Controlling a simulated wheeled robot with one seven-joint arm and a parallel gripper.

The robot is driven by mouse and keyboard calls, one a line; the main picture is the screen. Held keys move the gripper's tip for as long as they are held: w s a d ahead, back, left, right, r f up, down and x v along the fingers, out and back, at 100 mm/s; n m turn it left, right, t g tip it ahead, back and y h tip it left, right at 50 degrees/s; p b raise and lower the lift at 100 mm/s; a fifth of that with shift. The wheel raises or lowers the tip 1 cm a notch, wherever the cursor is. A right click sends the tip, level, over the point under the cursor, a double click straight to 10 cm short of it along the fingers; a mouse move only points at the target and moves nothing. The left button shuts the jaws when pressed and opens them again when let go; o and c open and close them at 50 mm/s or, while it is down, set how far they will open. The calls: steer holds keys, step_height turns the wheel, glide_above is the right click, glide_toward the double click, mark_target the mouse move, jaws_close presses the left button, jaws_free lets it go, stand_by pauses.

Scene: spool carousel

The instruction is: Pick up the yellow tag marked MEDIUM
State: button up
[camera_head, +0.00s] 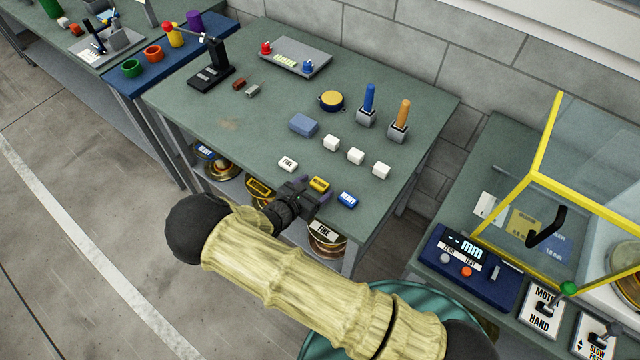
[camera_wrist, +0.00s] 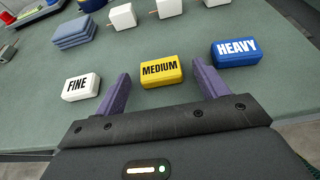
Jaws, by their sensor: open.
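The yellow tag marked MEDIUM (camera_wrist: 161,71) lies flat on the green bench top, and it also shows in the head view (camera_head: 319,184) near the bench's front edge. My gripper (camera_wrist: 160,88) is open, with its two purple fingers apart. In the wrist view the tag shows between and just beyond the fingertips, and nothing is held. In the head view my gripper (camera_head: 313,190) is low at the front edge, beside the tag. The white FINE tag (camera_wrist: 81,86) lies to the left of it. The blue HEAVY tag (camera_wrist: 240,52) lies to the right.
Blue (camera_head: 369,98) and orange (camera_head: 403,113) handles stand upright behind. A yellow-framed clear guard (camera_head: 545,180) is at the right. Spools sit on the shelf below.

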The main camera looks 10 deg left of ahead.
steer(key=c, duration=1)
steer(key=shift+r, duration=0.1)
steer(key=shift+c, duration=0.2)
step_height(320, 180, up, 10)
steer(key=b, duration=0.2)
steer(key=shift+b, duration=0.3)
